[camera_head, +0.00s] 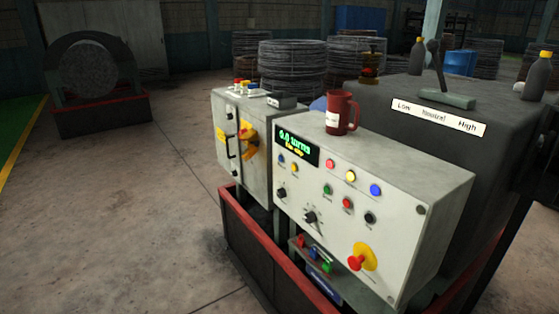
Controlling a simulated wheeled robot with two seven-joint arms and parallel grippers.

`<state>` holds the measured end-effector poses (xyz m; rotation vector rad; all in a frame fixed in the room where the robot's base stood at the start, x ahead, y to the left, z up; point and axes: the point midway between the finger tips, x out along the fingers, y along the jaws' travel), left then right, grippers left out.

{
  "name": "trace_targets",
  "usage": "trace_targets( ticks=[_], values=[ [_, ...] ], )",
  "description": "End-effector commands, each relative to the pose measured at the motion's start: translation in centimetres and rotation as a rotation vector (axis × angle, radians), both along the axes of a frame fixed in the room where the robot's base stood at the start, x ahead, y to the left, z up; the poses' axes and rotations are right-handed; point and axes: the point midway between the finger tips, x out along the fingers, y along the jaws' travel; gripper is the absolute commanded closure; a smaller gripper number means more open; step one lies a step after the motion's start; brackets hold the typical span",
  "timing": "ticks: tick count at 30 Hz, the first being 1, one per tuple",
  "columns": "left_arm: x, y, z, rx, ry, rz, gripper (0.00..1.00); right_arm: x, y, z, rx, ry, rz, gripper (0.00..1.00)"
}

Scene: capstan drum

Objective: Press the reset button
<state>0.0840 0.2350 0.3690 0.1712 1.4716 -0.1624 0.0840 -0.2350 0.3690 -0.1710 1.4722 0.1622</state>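A light grey control panel (410,240) stands at the centre right, facing left. Its upper row has a red (330,163), a yellow (350,176) and a blue (375,190) round light or button. Below are a green button (327,189), a red button (347,202) and a black button (370,218). A small blue button (281,159) and a small yellow button (294,168) sit under the display. The labels are too small to tell which one is reset. A red mushroom button (356,262) on a yellow base sits low right. Neither gripper is in view.
The display (297,145) reads "0.0 turns" above a small yellow line. A dark red mug (341,112) stands on the panel's top. A grey cabinet (243,140) with a yellow switch adjoins it at left. A lever (440,75) stands behind. Floor at left is clear.

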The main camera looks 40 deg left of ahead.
Motion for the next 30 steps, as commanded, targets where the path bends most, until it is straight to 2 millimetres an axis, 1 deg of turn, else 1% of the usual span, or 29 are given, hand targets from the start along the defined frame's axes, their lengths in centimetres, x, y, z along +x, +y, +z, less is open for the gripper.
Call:
trace_targets(
  ticks=[1,8,9,12,30],
  values=[
    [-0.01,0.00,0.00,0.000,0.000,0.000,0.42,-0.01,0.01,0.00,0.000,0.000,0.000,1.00],
    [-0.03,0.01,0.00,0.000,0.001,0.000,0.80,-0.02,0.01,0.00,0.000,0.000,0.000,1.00],
    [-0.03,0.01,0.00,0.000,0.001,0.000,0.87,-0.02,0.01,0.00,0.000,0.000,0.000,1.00],
    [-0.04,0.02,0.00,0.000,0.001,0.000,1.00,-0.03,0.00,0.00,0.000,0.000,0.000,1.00],
    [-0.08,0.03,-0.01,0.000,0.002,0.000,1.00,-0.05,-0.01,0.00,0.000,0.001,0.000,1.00]
  ],
)
